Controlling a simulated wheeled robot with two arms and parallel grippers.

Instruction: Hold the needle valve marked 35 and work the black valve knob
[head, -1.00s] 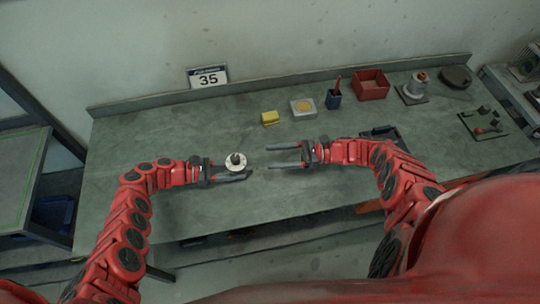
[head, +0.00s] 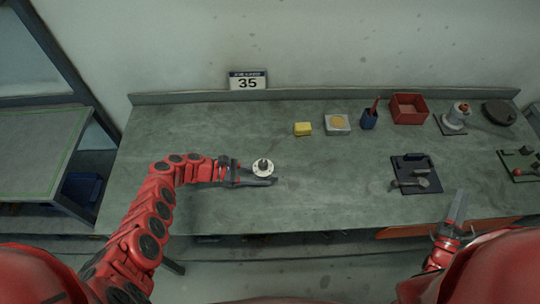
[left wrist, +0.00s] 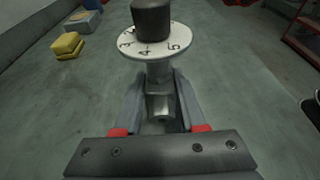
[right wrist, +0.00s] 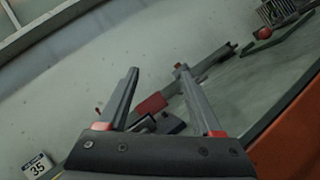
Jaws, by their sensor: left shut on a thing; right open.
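The needle valve (head: 263,170) stands upright on the bench at the left of centre, with a white numbered dial on top. Its black knob (head: 263,162) rises above the dial; in the left wrist view the knob (left wrist: 152,18) and dial (left wrist: 158,42) are close. My left gripper (left wrist: 158,105) is shut on the valve body below the dial. It also shows in the head view (head: 252,176). My right gripper (head: 452,218) is at the bench's front right, far from the valve. It is open and empty in the right wrist view (right wrist: 157,72).
A sign reading 35 (head: 248,80) stands at the back wall. A dark tray (head: 416,182) lies right. Bench around the valve is clear.

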